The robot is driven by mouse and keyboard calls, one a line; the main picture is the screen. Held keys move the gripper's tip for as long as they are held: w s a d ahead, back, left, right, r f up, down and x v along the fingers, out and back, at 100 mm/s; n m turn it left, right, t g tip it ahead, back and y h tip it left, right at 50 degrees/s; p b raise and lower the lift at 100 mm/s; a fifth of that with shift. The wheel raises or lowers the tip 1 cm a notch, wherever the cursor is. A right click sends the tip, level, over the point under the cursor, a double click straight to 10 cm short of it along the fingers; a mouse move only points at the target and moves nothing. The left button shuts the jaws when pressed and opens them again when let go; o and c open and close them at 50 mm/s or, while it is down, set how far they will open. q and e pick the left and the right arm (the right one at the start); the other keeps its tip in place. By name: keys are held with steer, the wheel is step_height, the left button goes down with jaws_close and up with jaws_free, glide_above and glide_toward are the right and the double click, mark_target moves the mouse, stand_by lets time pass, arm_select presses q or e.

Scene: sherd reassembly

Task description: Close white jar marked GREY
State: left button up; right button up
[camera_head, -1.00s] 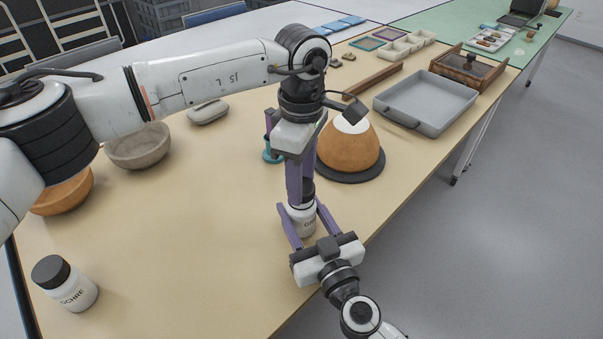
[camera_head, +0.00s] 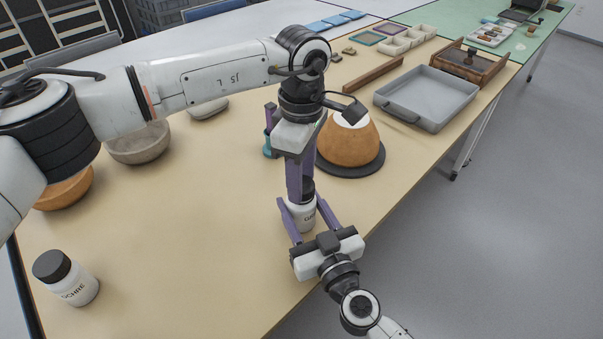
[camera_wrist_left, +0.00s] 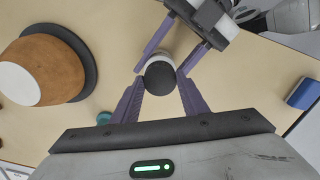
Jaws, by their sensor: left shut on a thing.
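The white jar (camera_head: 301,217) stands near the table's front edge; only part of its label shows. Its dark lid (camera_head: 308,189) is on top, partly hidden by my left fingers. In the left wrist view the round lid (camera_wrist_left: 160,78) sits over the white jar, between the fingertips. My left gripper (camera_head: 300,192) points down from above and is shut on the lid. The wrist view also shows my left gripper (camera_wrist_left: 161,92). My right gripper (camera_head: 302,204) reaches in from the front, with its purple fingers on both sides of the jar body, shut on it.
A white jar marked OCHRE (camera_head: 70,277) with a dark lid stands front left. An orange domed pot on a dark disc (camera_head: 352,172) stands close behind the grippers. Bowls (camera_head: 138,147) lie left, a grey tray (camera_head: 427,97) at the right. The table's middle left is clear.

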arm_select(q)
steer(key=m, duration=1.1)
steer(key=shift+m, duration=0.3)
steer(key=m, duration=1.1)
steer(key=o, duration=1)
steer(key=shift+a+f, duration=0.1)
steer(key=shift+o, duration=0.2)
